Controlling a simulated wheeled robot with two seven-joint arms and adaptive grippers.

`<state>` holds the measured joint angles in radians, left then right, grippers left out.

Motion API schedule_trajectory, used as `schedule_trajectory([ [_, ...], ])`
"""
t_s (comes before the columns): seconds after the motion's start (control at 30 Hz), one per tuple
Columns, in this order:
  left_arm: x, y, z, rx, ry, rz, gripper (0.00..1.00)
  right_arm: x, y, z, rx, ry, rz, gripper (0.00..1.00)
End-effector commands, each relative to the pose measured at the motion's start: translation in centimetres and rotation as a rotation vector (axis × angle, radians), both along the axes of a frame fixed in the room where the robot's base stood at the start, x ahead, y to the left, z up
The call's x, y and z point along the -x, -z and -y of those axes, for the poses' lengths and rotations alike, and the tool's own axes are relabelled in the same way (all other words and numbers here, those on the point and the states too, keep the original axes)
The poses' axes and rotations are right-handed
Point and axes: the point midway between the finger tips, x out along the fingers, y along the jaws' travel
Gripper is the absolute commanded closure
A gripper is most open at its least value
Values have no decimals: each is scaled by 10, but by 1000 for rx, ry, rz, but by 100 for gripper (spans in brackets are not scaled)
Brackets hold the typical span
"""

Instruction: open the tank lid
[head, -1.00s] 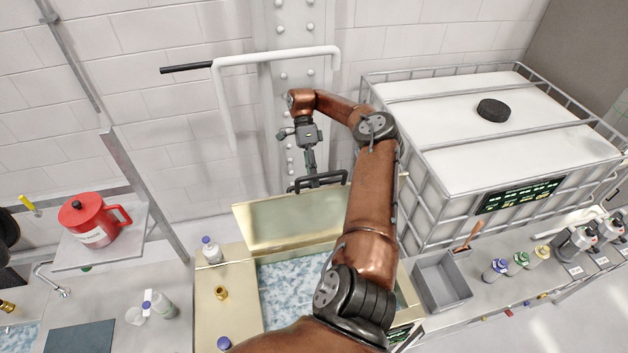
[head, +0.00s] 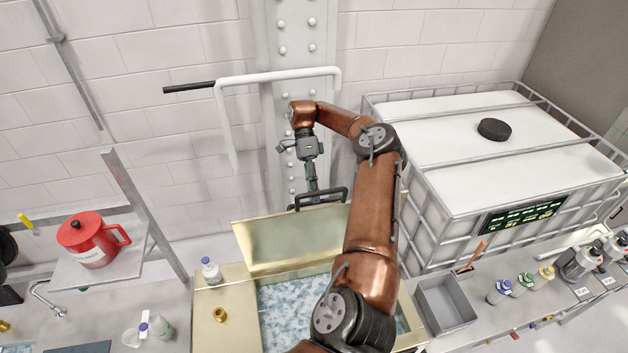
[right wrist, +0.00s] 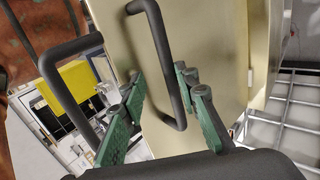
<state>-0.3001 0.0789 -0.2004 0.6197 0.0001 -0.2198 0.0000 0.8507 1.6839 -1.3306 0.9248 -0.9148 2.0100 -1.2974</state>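The tank (head: 236,318) is a pale gold box with bluish-white contents showing through its open top. Its gold lid (head: 285,243) is raised at the back and stands steeply tilted. The lid's black handle (head: 323,198) is on its far upper side. My right gripper (head: 312,188) reaches down to the handle from above. In the right wrist view the green fingers (right wrist: 162,78) are spread, with part of the black handle (right wrist: 168,75) between them and no clear grip on it. My right arm hides the tank's right part. My left gripper is out of view.
A white caged container (head: 450,140) stands to the right, beside a grey bin (head: 446,305) and several bottles. A red jug (head: 90,240) sits on a shelf at left. A white wall pipe (head: 285,78) runs behind my arm. A small bottle (head: 211,271) stands at the tank's left rim.

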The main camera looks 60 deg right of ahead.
Motion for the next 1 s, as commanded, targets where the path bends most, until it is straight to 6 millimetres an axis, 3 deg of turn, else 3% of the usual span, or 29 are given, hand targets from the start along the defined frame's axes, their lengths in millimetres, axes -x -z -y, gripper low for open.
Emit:
schedule_trajectory([
  [1.0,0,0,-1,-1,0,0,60,-1,-53,-1,0,-1,2,71],
])
